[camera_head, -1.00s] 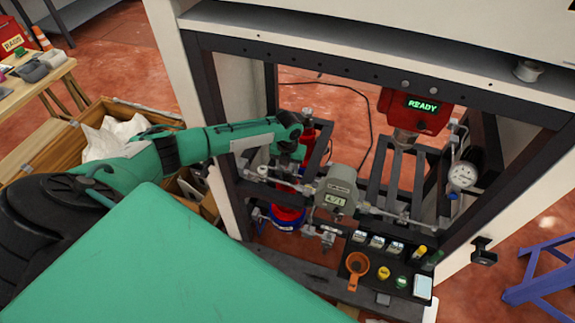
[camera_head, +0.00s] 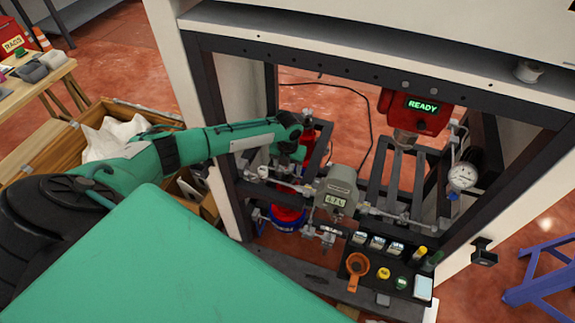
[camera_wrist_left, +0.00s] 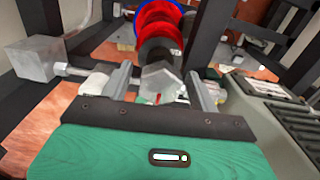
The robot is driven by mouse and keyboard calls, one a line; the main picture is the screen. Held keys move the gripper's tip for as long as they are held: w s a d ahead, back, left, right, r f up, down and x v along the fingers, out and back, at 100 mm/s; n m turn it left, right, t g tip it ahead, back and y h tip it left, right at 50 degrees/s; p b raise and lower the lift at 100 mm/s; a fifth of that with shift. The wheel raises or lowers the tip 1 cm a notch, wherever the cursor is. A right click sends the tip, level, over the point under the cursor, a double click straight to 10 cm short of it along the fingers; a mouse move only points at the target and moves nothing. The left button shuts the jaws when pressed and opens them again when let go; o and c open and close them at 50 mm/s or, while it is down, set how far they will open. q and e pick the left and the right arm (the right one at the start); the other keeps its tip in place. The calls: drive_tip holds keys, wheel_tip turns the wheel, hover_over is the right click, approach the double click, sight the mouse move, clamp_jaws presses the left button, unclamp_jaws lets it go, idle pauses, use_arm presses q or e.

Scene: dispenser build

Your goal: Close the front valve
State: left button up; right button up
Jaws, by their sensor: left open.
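My left gripper (camera_head: 285,172) reaches into the dark frame above the left part of a thin metal pipe line. Its fingers are mostly hidden behind the arm in the head view. In the left wrist view, its two fingers (camera_wrist_left: 161,88) are apart, with a grey angular metal fitting (camera_wrist_left: 160,78) showing between or just beyond them. Contact cannot be told. This fitting may be the front valve; its handle position is unclear. The line runs to a grey meter (camera_head: 336,190) with a small display. My right gripper is out of view.
A red cylinder (camera_wrist_left: 157,28) stands close beyond the fingers. A grey block (camera_wrist_left: 40,60) lies at their left. A black panel (camera_head: 345,275) with an orange piece (camera_head: 357,266) sits in front. A red READY unit (camera_head: 413,113) and a gauge (camera_head: 462,177) are at the right.

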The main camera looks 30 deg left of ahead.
use_arm(q)
drive_tip(key=shift+r+p, duration=2.95)
drive_tip(key=shift+r, duration=0.6)
drive_tip(key=shift+f, duration=0.1)
